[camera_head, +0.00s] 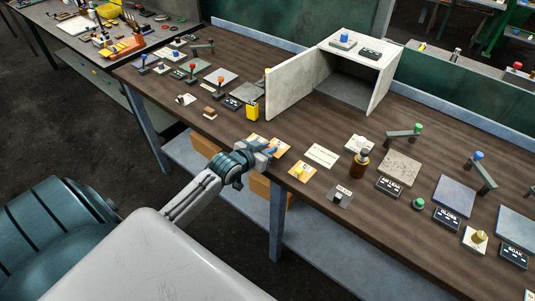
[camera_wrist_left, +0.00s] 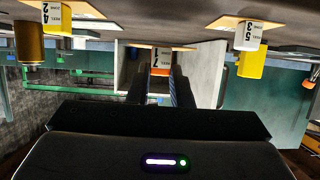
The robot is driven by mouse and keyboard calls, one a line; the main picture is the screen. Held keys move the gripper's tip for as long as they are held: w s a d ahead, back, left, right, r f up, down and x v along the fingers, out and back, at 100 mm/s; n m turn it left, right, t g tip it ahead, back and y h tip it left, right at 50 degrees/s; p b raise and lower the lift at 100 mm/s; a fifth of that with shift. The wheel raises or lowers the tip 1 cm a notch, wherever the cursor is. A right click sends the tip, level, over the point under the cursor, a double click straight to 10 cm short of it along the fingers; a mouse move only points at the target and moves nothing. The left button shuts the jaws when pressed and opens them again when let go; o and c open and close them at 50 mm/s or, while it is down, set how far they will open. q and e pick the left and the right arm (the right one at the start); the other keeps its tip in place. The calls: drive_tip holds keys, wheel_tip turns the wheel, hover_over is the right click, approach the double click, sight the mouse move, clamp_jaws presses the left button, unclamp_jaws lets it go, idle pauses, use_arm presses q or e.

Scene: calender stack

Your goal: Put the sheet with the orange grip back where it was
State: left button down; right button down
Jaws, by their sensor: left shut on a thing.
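My left gripper (camera_head: 270,150) is over the front edge area of the brown bench. In the left wrist view, which is upside down, its fingers (camera_wrist_left: 160,84) are shut on the orange grip (camera_wrist_left: 161,71) of a sheet (camera_wrist_left: 155,46). The grip carries a white label. In the head view the gripper hides most of this grip, and its pale orange sheet (camera_head: 279,153) shows beside the fingers. I cannot tell whether the held sheet touches the bench.
A white open box (camera_head: 293,82) stands behind the gripper. A yellow block (camera_head: 252,110) is to the left and a brown bottle (camera_head: 359,164) to the right. White cards (camera_head: 322,155) and several plates and levers cover the bench to the right.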

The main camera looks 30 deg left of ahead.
use_arm(q)
drive_tip(key=shift+f+p, duration=0.35)
drive_tip(key=shift+f, duration=1.35)
drive_tip(key=shift+f, duration=0.15)
drive_tip(key=c, duration=1.3)
unclamp_jaws()
drive_tip(key=shift+s+r, duration=0.1)
drive_tip(key=shift+r, duration=0.15)
drive_tip(key=d+v, duration=0.1)
drive_tip(key=v, duration=1)
drive_tip(key=shift+s+a+r, duration=0.2)
drive_tip(key=shift+s+a, duration=0.2)
